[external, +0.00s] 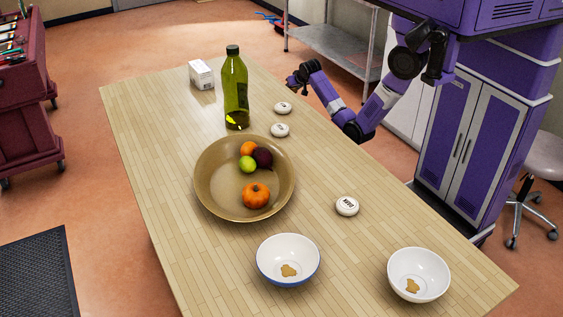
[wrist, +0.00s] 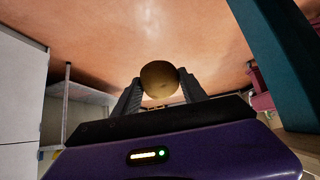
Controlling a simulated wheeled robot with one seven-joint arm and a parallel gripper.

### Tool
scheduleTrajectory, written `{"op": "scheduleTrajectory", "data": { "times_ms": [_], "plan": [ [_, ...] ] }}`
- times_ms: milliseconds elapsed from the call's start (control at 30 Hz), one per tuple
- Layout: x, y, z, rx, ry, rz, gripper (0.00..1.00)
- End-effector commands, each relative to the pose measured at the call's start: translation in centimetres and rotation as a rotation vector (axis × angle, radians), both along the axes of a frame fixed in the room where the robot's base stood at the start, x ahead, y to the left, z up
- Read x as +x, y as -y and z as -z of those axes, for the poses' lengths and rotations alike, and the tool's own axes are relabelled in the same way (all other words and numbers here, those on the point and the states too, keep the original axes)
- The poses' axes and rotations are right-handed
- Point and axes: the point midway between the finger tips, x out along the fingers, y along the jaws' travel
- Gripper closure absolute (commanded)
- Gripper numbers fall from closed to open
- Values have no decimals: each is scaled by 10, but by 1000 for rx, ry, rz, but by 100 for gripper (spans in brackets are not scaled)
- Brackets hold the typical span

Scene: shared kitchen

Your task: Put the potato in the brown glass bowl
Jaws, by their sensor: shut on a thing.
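The potato (wrist: 160,78) is a round tan thing between the two fingers of my gripper (wrist: 160,88) in the wrist view. My gripper is shut on it. In the external view my gripper (external: 294,80) is at the far right side of the table, to the right of the green bottle; the potato cannot be made out there. The wide brown glass bowl (external: 215,202) stands mid-table, nearer the camera and to the left of my gripper. It holds an orange, a lime, a dark purple round thing and a small pumpkin.
A tall green bottle (external: 235,88) stands just behind the bowl, with a white box (external: 201,75) beyond it. Several white round discs, one of them (external: 347,206), lie along the right side. Two white bowls (external: 288,246) with brown pieces stand at the near end.

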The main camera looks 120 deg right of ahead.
Motion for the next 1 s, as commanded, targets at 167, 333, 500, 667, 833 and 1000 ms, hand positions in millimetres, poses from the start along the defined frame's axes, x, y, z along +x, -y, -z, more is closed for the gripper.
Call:
{"op": "scheduleTrajectory", "data": {
  "times_ms": [167,333,500,667,833,1000],
  "plan": [
    [42,-29,25,3,-2,-141,100],
    [88,-72,54,6,-3,-312,100],
    [135,-135,85,7,-3,-513,100],
    [165,-200,107,6,-1,-684,100],
    [181,-254,121,3,-1,-815,100],
    [187,-282,127,1,1,-877,100]
  ]
}}
